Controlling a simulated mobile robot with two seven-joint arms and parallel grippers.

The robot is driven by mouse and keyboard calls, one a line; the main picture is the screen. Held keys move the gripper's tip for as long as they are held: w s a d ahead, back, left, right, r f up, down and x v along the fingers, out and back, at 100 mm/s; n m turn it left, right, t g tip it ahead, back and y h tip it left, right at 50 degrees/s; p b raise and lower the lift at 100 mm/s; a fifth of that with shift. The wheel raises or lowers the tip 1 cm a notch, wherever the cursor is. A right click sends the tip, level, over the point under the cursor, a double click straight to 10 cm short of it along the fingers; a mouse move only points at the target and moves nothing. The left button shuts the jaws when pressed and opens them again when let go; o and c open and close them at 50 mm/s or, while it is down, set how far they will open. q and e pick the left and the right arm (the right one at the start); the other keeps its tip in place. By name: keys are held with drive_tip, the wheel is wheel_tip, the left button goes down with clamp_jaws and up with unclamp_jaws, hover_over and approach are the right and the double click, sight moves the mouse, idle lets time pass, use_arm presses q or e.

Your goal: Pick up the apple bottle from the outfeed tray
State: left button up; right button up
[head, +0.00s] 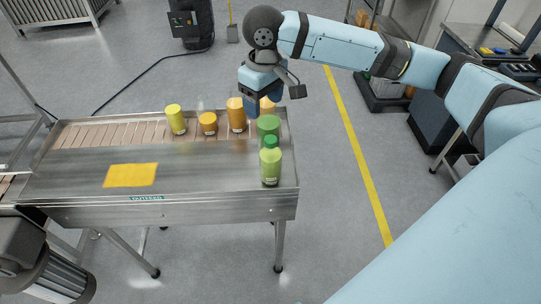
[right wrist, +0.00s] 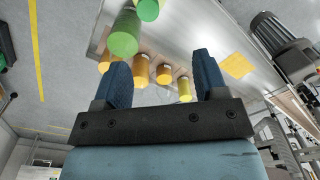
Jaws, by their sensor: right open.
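The outfeed tray (head: 75,180) is a steel table holding several bottles and jars. A tall light-green bottle with a green cap (head: 270,165) stands near its right edge. A slim yellow-green bottle (head: 176,119) stands further left. No label is legible, so I cannot tell by label which is apple. My right gripper (head: 264,98) is open above the tray's back right corner. In the right wrist view, its jaws (right wrist: 161,72) are empty, and the green container (right wrist: 124,34) is beyond the left finger. My left gripper is not in view.
A short orange jar (head: 208,124) and a tall orange bottle (head: 236,115) stand along the back. Another orange item (head: 267,105) is partly hidden by my right gripper. A yellow patch (head: 131,175) marks bare tray at left. A dark motor (head: 40,265) is at lower left.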

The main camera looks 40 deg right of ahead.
sight(270, 139)
drive_tip(key=f, duration=0.5)
drive_tip(key=d+f, duration=0.1)
drive_tip(key=f, duration=0.2)
drive_tip(key=shift+s, duration=0.1)
drive_tip(key=f, duration=0.5)
drive_tip(key=shift+s+d+f, duration=0.1)
drive_tip(key=shift+s+d, duration=0.05)
drive_tip(key=shift+d, duration=0.15)
clamp_jaws()
